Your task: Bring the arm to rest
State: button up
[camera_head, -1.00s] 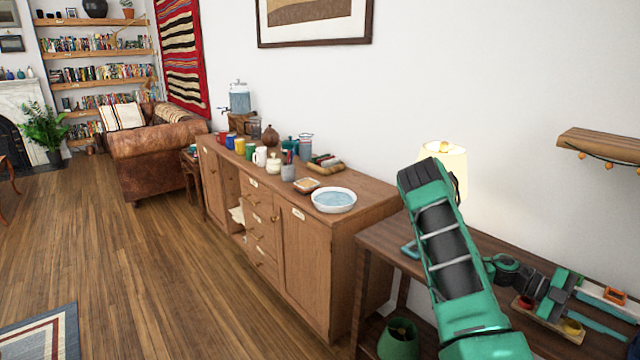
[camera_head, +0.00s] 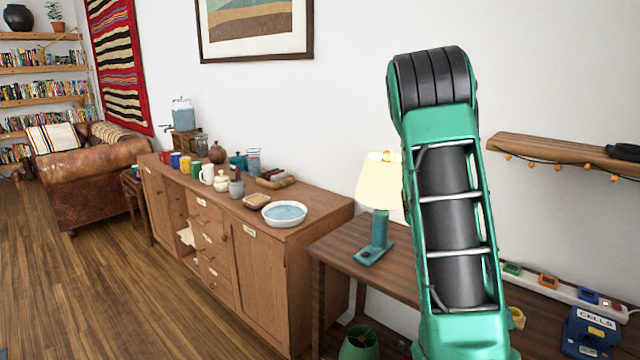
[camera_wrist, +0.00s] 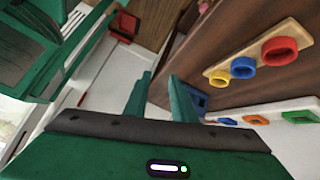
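My arm stands raised in the head view, its green and black link upright in front of the desk (camera_head: 340,247). My gripper is hidden in that view. In the wrist view, the two green fingers of my gripper (camera_wrist: 159,78) stand apart with a gap between them. Nothing shows held between them. Beyond them is a wooden board (camera_wrist: 262,54) with red, blue and yellow rings, apart from the fingers.
A lamp (camera_head: 380,180) stands on the desk left of my arm. A white strip with coloured sockets (camera_head: 574,293) and a blue box marked CELLS (camera_head: 590,333) lie to the right. A shelf (camera_head: 570,155) juts from the wall. A sideboard (camera_head: 262,277) stands left; open floor lies beyond.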

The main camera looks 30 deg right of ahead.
jog(key=a+r+n+t+y, duration=0.1)
jog(key=a+r+n+t, duration=0.3)
jog(key=a+n, duration=0.7)
jog(key=a+r+n+t+y, duration=0.1)
jog(key=a+r+n+t, duration=0.3)
jog(key=a+n, duration=0.7)
jog(key=shift+w+a+r+y, duration=0.3)
jog(key=shift+a+y, duration=0.1)
jog(key=shift+a, duration=0.4)
jog(key=shift+d, duration=0.1)
